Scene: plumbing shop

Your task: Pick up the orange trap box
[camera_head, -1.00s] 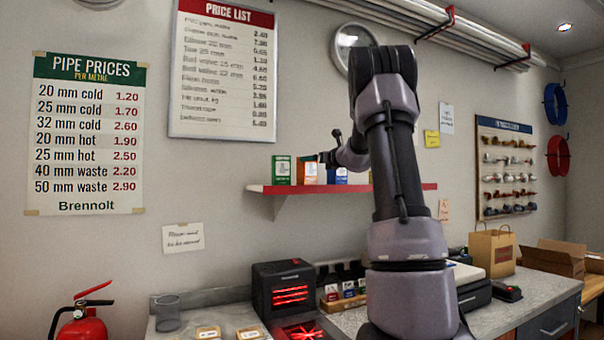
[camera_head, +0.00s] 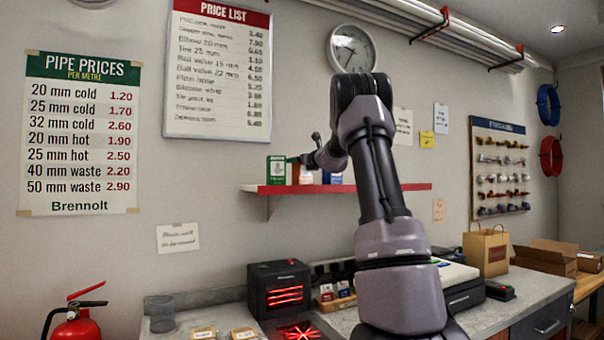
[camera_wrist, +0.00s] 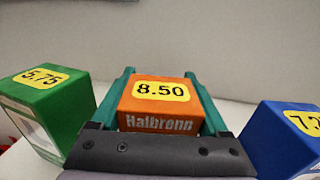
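The orange trap box (camera_wrist: 160,90), with a yellow 8.50 label on top and "Halbronn" on its front, fills the middle of the wrist view. My gripper (camera_wrist: 160,80) has its two teal fingers spread wide, one along each side of the box. Any gap between fingers and box is too small to make out. In the head view my gripper (camera_head: 305,161) is at the wall shelf (camera_head: 350,187), and it mostly hides the orange box there.
A green box (camera_wrist: 50,108) labelled 5.75 stands close on the left of my gripper. A blue box (camera_wrist: 280,140) stands close on the right. The wall is behind the shelf. Below is a counter with a black device (camera_head: 279,289) and a paper bag (camera_head: 486,251).

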